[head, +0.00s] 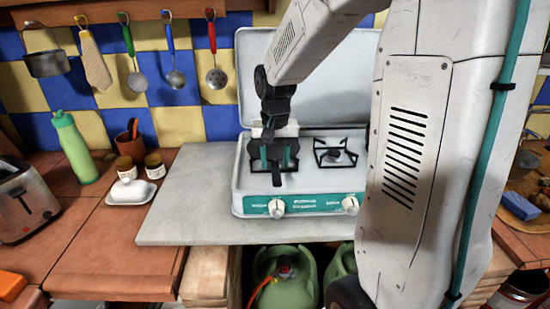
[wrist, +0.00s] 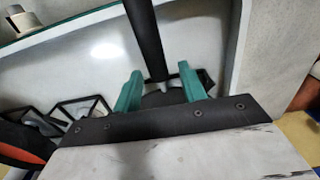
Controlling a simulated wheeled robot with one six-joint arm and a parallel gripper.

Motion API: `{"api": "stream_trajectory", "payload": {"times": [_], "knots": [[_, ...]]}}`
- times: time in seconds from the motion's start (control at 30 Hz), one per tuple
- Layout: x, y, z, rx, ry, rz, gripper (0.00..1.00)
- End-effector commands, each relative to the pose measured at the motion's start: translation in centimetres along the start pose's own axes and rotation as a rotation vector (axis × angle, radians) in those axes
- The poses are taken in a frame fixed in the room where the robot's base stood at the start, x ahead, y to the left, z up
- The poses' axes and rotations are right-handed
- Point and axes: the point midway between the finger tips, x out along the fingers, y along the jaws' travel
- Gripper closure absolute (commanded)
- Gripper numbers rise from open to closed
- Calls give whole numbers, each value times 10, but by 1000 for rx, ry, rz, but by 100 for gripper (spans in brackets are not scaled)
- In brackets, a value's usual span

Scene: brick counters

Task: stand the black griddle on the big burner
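The black griddle shows mainly as a dark handle (head: 277,180) over the left burner, pointing to the stove's front. In the wrist view the handle (wrist: 147,40) runs up from a dark round edge between my fingers. The rest of the pan is hidden by my gripper. The left burner's grate (wrist: 207,78) shows around it, and the griddle appears to lie there. My gripper (head: 275,155) is low over this burner. In the wrist view its teal fingers (wrist: 160,88) stand apart, one on each side of the handle, with gaps. The right burner (head: 336,157) is bare.
The white stove (head: 300,188) has its lid (head: 310,80) raised behind. A grey slab (head: 190,200) lies clear to its left. A butter dish (head: 131,192), jars, green bottle (head: 77,148) and toaster (head: 25,202) stand further left. Utensils hang above.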

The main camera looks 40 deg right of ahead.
Motion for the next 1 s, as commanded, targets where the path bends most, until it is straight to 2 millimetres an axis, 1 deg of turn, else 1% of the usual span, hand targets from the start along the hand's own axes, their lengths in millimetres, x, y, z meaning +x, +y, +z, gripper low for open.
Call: {"api": "stream_trajectory", "payload": {"times": [0.17, 0.27, 0.37, 0.7, 0.83, 1.0], "knots": [[-1, 0, 0, 0, 1, 0, 59], [-7, 0, 0, 0, 2, -1, 59], [-22, 0, -1, 0, 4, -1, 59], [-96, 0, -1, 0, 5, -1, 59], [-116, 0, 0, 0, 2, -1, 59], [-131, 0, 2, -4, 2, -1, 59]]}}
